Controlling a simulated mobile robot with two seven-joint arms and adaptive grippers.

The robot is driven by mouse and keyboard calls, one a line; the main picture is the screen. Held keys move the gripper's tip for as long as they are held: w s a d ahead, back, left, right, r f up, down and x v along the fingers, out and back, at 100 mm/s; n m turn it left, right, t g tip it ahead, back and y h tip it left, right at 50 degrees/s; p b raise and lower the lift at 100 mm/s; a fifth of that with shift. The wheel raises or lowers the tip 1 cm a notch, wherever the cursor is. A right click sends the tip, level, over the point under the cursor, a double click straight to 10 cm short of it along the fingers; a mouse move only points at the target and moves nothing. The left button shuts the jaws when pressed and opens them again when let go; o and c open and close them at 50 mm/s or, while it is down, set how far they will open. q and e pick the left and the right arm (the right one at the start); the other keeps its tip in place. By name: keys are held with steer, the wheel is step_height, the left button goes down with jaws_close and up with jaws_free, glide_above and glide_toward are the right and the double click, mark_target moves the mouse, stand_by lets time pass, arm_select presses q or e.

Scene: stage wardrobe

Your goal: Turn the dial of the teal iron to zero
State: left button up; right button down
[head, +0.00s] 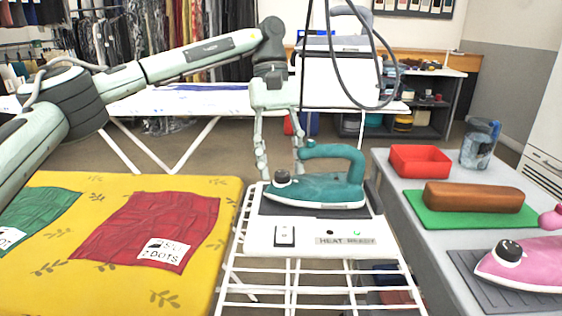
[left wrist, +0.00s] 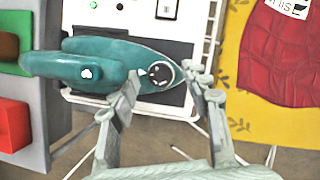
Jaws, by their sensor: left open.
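The teal iron (head: 318,184) rests flat on a dark pad on the white stand, its nose to the left. Its dark dial (head: 281,178) has a pale mark and sits near the nose. In the left wrist view the dial (left wrist: 161,74) shows from above with a white pattern; I cannot read its setting. My left gripper (head: 281,170) reaches down from above, open, with one finger on each side of the dial. In the left wrist view its fingertips (left wrist: 164,78) also straddle the dial. I cannot tell whether they touch it. My right gripper is not in view.
The stand's panel (head: 262,236) has a rocker switch and a "HEAT READY" label with a green light. A yellow board (head: 90,270) with red and green cloths lies left. The grey table (head: 405,215) at right holds a pink iron (head: 530,262), red box (head: 420,160) and brown roll (head: 472,197).

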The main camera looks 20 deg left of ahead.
arm_select(q)
jaws_close()
steer(key=shift+n, duration=0.3)
steer(key=n+t+h, duration=0.1)
steer(key=n, duration=0.2)
steer(key=shift+s+a, duration=0.1)
steer(key=shift+a, duration=0.05)
steer(key=shift+n, duration=0.6)
steer(key=shift+n+t+h+b, duration=0.3)
steer(key=shift+n+t+b, duration=0.1)
steer(key=shift+n, duration=0.5)
steer(key=shift+s+n+t, duration=0.15)
steer(key=shift+n+t, duration=0.25)
steer(key=shift+n, duration=0.5)
steer(key=shift+n+t+b, duration=0.3)
steer(key=shift+n+b, duration=0.1)
steer(key=shift+n, duration=0.3)
steer(key=shift+s+n+t, duration=0.15)
steer(key=shift+n+t, duration=0.25)
steer(key=shift+n, duration=0.8)
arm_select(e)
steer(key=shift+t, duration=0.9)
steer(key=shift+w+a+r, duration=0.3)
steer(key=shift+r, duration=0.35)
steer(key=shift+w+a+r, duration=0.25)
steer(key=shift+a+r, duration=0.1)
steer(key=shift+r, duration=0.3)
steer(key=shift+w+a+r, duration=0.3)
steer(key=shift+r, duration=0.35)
